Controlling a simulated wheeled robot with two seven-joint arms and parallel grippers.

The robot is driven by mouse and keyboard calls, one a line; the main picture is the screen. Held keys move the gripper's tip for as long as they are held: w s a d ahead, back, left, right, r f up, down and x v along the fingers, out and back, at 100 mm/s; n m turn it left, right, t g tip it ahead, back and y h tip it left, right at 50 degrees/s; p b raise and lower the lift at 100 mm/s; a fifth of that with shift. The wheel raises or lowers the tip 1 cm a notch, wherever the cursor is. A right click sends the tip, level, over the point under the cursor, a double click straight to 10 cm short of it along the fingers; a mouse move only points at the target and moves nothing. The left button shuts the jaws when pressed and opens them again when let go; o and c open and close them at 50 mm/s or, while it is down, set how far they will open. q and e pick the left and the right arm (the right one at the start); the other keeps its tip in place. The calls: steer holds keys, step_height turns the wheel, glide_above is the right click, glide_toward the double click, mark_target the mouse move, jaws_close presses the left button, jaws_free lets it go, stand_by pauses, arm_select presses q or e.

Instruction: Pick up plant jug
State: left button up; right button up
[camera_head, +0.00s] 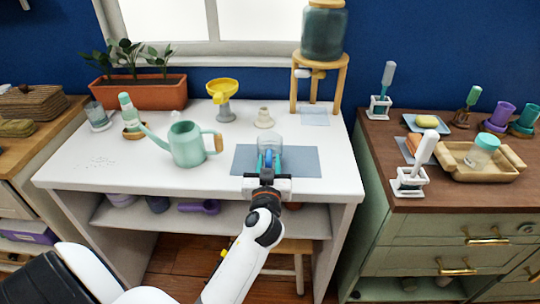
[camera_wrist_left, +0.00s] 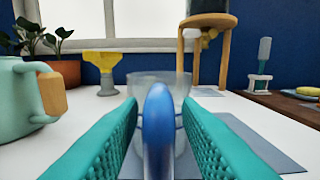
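A clear, translucent jug (camera_head: 270,144) with a blue handle stands upright on a blue-grey mat (camera_head: 303,160) on the white table. In the left wrist view the jug (camera_wrist_left: 185,85) is straight ahead, partly hidden by its upright blue handle (camera_wrist_left: 159,125). My left gripper (camera_head: 267,163) is low over the mat, in front of the jug. Its teal fingers (camera_wrist_left: 160,115) stand on either side of the handle, with a narrow gap on each side. A mint-green watering can (camera_head: 187,146) with a wooden handle stands to the left. My right gripper is not in view.
A yellow funnel on a grey stand (camera_head: 222,98) and a small cream object (camera_head: 264,118) are behind. A wooden stand (camera_head: 341,82) holds a dark jar at the back right. A planter (camera_head: 140,92) is at the back left. The table front left is mostly clear.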

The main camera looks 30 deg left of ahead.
arm_select(q)
steer(key=shift+w+a+f, duration=0.15)
steer(key=shift+f, duration=0.05)
jaws_close()
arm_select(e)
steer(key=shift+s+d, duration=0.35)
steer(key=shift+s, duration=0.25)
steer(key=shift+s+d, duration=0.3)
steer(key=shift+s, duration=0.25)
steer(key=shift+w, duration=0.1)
